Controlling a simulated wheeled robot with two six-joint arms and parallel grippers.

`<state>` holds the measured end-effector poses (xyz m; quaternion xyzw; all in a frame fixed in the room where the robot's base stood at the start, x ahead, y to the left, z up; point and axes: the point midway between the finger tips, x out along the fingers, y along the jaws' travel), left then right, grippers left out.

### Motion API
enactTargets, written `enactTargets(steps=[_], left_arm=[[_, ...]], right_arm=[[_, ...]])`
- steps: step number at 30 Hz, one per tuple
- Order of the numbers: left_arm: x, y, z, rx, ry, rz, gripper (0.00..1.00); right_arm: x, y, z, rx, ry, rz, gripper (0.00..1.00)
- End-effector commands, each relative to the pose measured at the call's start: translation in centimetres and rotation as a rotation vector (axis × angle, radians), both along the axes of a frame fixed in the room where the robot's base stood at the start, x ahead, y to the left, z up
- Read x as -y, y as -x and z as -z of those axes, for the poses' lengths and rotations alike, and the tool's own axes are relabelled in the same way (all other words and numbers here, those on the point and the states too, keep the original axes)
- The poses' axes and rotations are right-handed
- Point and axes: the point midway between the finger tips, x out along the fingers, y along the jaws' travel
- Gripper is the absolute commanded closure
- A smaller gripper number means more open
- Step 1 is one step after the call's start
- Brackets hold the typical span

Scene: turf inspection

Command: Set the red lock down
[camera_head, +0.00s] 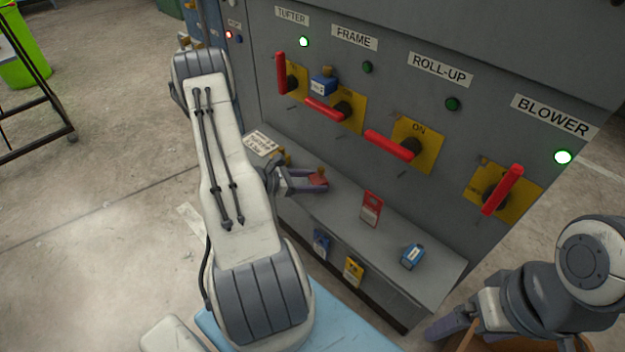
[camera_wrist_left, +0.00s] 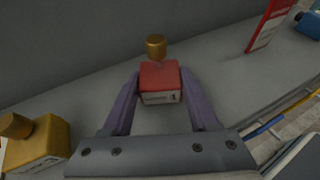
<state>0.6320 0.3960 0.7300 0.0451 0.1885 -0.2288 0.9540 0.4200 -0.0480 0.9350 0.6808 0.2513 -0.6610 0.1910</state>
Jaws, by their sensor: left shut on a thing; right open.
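The red lock (camera_head: 318,178) is a small red block with a brass-coloured top and a pale label. In the left wrist view the red lock (camera_wrist_left: 160,79) sits upright between the two purple fingers. My left gripper (camera_head: 314,181) is shut on it, low over the grey ledge (camera_head: 338,212) of the machine. I cannot tell whether its underside touches the ledge. My right gripper (camera_head: 447,327) is at the lower right, partly hidden, open and away from the ledge.
A yellow lock (camera_wrist_left: 40,142) stands left of my left gripper. A red tag (camera_head: 371,208) and a blue lock (camera_head: 412,256) are further right on the ledge. Bare ledge lies between the gripper and red tag. Red-handled switches (camera_head: 395,145) line the panel above.

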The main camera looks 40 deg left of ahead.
Motion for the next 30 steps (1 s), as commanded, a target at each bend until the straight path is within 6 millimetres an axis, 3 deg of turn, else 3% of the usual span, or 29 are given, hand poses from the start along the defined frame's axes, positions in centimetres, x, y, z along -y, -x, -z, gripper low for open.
enactTargets(steps=[1,2,3,4,16,30], left_arm=[[0.0,0.0,0.3,0.001,0.0,0.0,0.96],[0.0,0.0,0.2,0.0,0.0,0.0,0.32],[0.0,0.0,0.2,0.0,0.0,0.0,0.17],[0.0,0.0,0.2,0.0,0.0,0.0,0.1],[-0.1,0.1,-0.4,0.0,0.0,-0.001,0.1],[-4.0,7.7,-3.7,0.001,-0.003,-0.005,0.1]], right_arm=[[0.0,0.0,0.3,0.0,0.0,0.0,0.06],[0.0,0.0,0.2,0.0,0.0,0.0,0.06],[0.0,0.0,0.2,0.0,0.0,0.0,0.06],[0.0,0.0,0.2,0.0,0.0,0.0,0.06],[0.0,0.0,-0.3,0.0,0.0,0.0,0.06],[0.0,0.0,0.2,0.0,0.0,0.0,0.06]])
